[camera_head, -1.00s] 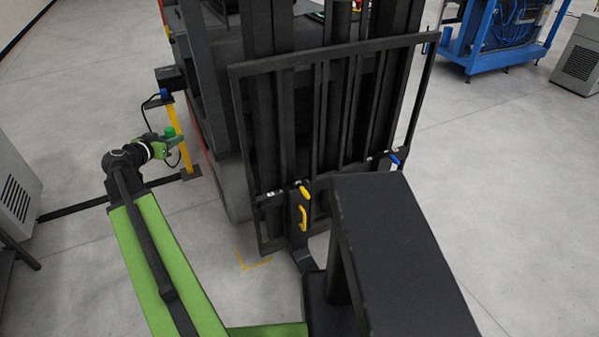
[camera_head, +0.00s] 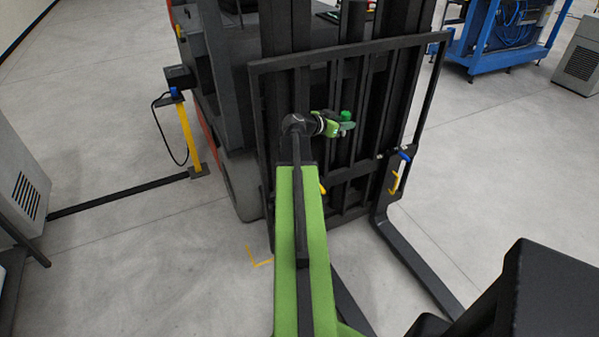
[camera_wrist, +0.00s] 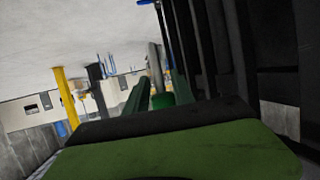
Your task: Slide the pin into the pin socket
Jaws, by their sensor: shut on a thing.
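My gripper (camera_head: 343,124) is shut on a small piece with a green knob (camera_head: 346,116), which looks like the pin. The knob stands up above the fingers, in front of the forklift's carriage frame. In the wrist view, which is upside down, the green knob (camera_wrist: 162,99) sits between the dark green fingers. A grey rod (camera_wrist: 154,62) shows beyond it and may be the pin's shank. I cannot make out the pin socket for certain. A blue handle (camera_head: 404,156) and a yellow handle (camera_head: 395,182) sit at the right fork's top, apart from my gripper.
The forklift's black carriage frame (camera_head: 350,65) stands close behind my gripper. A fork (camera_head: 415,255) reaches forward along the floor. A yellow post (camera_head: 188,137) with a cable stands left. My green arm hides much of the left fork, leaving a little yellow (camera_head: 321,188) showing.

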